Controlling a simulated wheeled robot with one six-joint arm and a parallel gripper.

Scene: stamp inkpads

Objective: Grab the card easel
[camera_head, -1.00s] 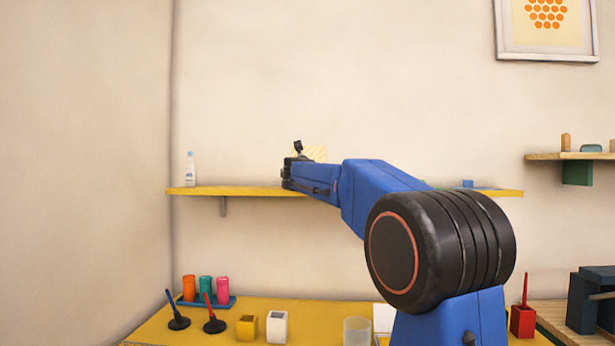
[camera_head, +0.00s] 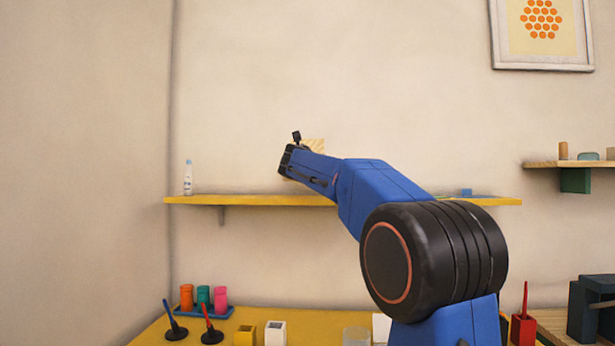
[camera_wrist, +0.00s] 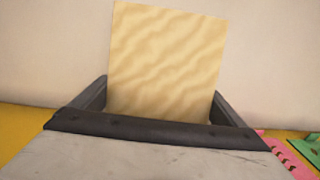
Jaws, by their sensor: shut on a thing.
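The card easel (camera_wrist: 165,60) is a pale wooden board with wavy grain. In the wrist view it stands up between the two fingers of my gripper (camera_wrist: 160,112), which is shut on it. Its lower part is hidden by the gripper. In the head view only a corner of the easel (camera_head: 315,145) shows behind my arm, above the yellow shelf (camera_head: 240,200). The fingertips are hidden there by the arm.
Below, a yellow table holds a blue tray (camera_head: 218,312) of coloured cups and several stamps and pots. Pink and green items (camera_wrist: 305,150) lie right of the gripper.

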